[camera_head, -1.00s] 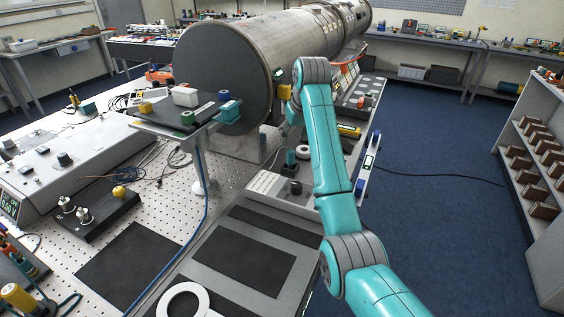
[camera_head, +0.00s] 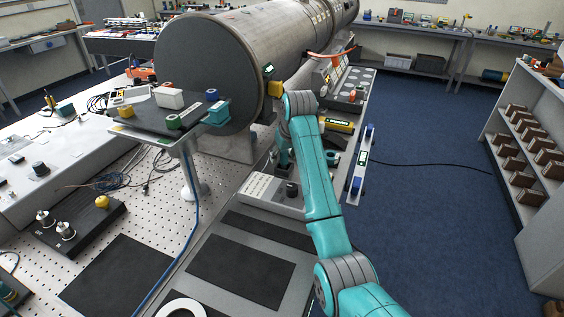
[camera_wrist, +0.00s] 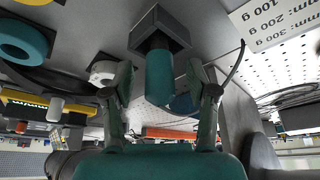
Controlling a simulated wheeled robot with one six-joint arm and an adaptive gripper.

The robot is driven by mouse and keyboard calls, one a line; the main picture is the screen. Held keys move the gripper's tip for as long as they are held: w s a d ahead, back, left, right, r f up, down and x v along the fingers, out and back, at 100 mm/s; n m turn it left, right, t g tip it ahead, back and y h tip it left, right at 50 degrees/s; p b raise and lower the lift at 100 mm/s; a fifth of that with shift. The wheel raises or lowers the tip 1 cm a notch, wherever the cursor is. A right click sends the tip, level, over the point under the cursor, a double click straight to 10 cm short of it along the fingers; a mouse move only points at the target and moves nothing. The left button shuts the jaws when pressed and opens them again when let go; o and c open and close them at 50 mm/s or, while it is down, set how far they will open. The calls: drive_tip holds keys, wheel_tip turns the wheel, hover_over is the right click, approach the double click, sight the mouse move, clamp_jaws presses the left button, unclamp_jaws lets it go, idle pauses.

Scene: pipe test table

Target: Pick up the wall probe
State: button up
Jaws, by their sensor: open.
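The teal cylinder with a dark square block at one end, which looks like the wall probe (camera_wrist: 160,78), is in the middle of the wrist view. My gripper (camera_wrist: 160,66) is open, with one finger on each side of the cylinder. Gaps show between the fingers and the cylinder, so it is not gripped. In the head view my teal arm reaches over the bench beside the big pipe (camera_head: 211,75), and it largely hides the probe and the fingers.
A printed label plate (camera_head: 258,190) is on the other side.

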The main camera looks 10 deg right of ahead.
clamp_jaws()
drive_tip(key=shift+r, duration=0.1)
wheel_tip(320, 180, up, 10)
idle(0.6)
drive_tip(key=c, duration=0.8)
unclamp_jaws()
clamp_jaws()
